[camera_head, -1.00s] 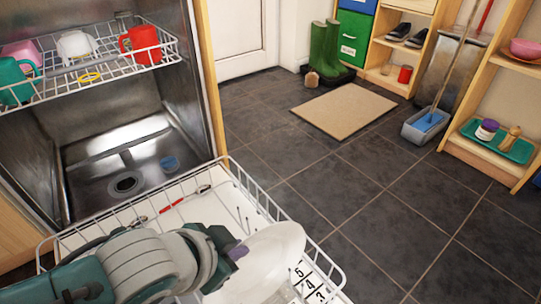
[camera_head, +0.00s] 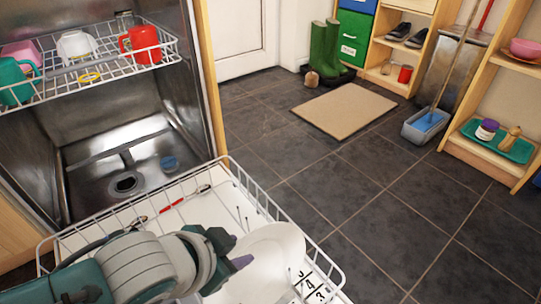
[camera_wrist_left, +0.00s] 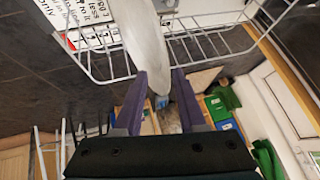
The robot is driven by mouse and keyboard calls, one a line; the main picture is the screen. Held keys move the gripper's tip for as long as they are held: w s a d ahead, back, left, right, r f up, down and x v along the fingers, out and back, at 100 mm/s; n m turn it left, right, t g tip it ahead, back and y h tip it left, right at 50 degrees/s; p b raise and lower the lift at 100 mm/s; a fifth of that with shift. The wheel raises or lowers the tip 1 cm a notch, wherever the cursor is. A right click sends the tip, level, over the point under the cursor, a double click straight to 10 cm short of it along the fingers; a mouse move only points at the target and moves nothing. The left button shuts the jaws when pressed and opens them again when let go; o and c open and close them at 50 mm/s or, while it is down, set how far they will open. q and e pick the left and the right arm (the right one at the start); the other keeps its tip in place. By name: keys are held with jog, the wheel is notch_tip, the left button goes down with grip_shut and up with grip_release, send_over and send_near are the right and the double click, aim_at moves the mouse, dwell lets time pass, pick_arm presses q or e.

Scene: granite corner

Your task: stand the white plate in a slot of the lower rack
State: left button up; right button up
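The white plate (camera_head: 276,248) is in the front right part of the pulled-out lower rack (camera_head: 88,226), tilted up on edge near the thin tines. It shows nearly edge-on in the left wrist view (camera_wrist_left: 146,32). My left gripper (camera_head: 238,252) is at the plate's left side, its purple fingers spread apart. In the wrist view the plate's near rim lies between the fingertips (camera_wrist_left: 158,82), with a gap visible beside it. My arm hides part of the rack, and I cannot see which slot the plate's lower edge is in. My right gripper is out of view.
Red-handled cutlery (camera_head: 171,205) lies on the rack's far side. The upper rack (camera_head: 108,66) holds several cups, including a red mug (camera_head: 140,44). The tiled floor to the right is open.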

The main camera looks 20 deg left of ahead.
pick_arm(q)
jog(key=p+v, duration=0.7)
jog(key=v, duration=0.2)
jog(key=shift+s+r, duration=0.15)
jog(key=shift+r, duration=0.1)
